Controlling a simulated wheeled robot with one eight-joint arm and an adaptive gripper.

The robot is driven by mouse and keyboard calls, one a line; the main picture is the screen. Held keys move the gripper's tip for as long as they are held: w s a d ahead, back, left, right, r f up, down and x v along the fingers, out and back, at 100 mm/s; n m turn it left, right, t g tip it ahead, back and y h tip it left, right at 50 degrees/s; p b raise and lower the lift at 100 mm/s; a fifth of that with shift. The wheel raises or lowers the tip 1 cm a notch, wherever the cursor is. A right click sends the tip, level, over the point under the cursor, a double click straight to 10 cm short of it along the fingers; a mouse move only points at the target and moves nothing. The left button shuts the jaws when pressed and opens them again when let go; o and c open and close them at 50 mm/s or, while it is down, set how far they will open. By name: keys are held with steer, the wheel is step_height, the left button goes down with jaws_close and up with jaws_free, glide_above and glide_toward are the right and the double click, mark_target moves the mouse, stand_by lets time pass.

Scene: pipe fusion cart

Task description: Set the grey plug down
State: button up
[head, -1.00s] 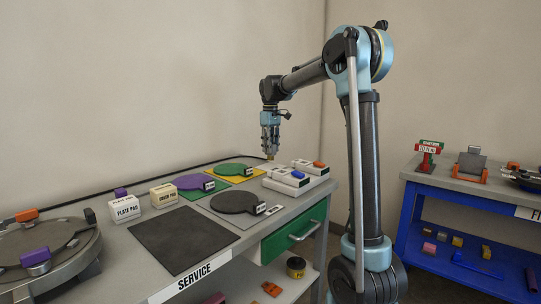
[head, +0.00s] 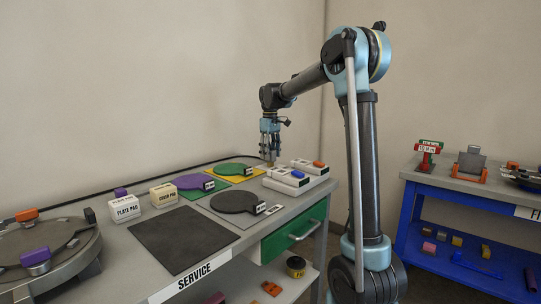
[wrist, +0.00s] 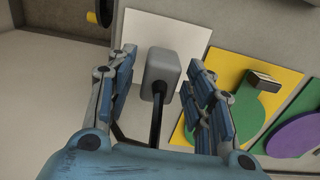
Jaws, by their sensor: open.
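The grey plug (wrist: 161,68) is a small rounded block with a dark stem or cord running from it toward the camera. In the wrist view it lies between the two spread blue fingers, with a visible gap on each side. It appears to rest on a white square pad (wrist: 190,34); any small gap under it cannot be told. My gripper (head: 270,162) is open, low over the far end of the service table (head: 125,272). In the head view the fingers hide the plug.
Right of the plug in the wrist view is a yellow pad (wrist: 229,60) with a green disc (wrist: 245,110); a purple disc (wrist: 298,137) lies beyond. In the head view, white boxes with blue (head: 298,174) and orange (head: 319,164) tops stand close right of my gripper.

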step_height(320, 180, up, 12)
stand_by(0.6)
